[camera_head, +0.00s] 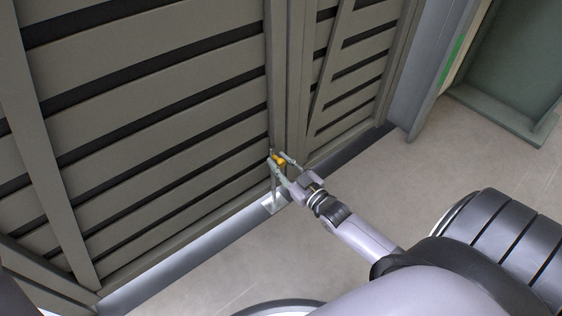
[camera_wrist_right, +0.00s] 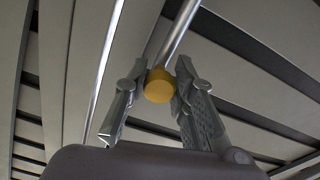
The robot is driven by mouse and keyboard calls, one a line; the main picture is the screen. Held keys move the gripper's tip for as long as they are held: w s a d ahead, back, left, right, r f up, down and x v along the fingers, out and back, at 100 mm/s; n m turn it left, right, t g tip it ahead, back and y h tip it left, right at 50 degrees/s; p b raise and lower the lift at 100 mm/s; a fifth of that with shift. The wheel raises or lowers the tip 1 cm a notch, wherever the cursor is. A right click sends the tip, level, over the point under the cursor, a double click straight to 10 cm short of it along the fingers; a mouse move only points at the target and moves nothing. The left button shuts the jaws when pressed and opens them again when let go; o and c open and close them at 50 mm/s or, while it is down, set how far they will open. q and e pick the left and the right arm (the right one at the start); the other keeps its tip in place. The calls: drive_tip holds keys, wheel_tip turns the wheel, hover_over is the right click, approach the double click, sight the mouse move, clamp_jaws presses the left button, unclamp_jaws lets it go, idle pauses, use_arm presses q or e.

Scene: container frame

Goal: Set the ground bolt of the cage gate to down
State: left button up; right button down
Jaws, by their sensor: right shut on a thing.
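The cage gate (camera_head: 165,120) is a grey slatted panel filling the left and middle of the head view. The ground bolt is a thin metal rod with a yellow knob (camera_head: 279,159) near the gate's inner edge. My right gripper (camera_head: 281,161) is at the knob, its fingers on either side. In the right wrist view the yellow knob (camera_wrist_right: 159,86) sits between the two fingertips (camera_wrist_right: 160,84), and the rod (camera_wrist_right: 180,35) runs up behind it. A pale plate (camera_head: 272,203) lies on the floor below the bolt. The bolt's lower end is hard to make out. My left gripper is not in view.
A second slatted panel (camera_head: 350,75) stands right of the bolt, beside a grey post (camera_head: 425,60). A green-grey steel frame (camera_head: 515,65) stands at the upper right. The concrete floor (camera_head: 440,150) between them and my arm is clear.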

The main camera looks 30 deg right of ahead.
drive_tip(key=c, duration=1.3)
unclamp_jaws()
drive_tip(key=shift+s, duration=0.1)
drive_tip(key=shift+s, duration=0.35)
drive_tip(key=s, duration=0.7)
drive_tip(key=s+d, duration=0.1)
drive_tip(key=s, duration=0.3)
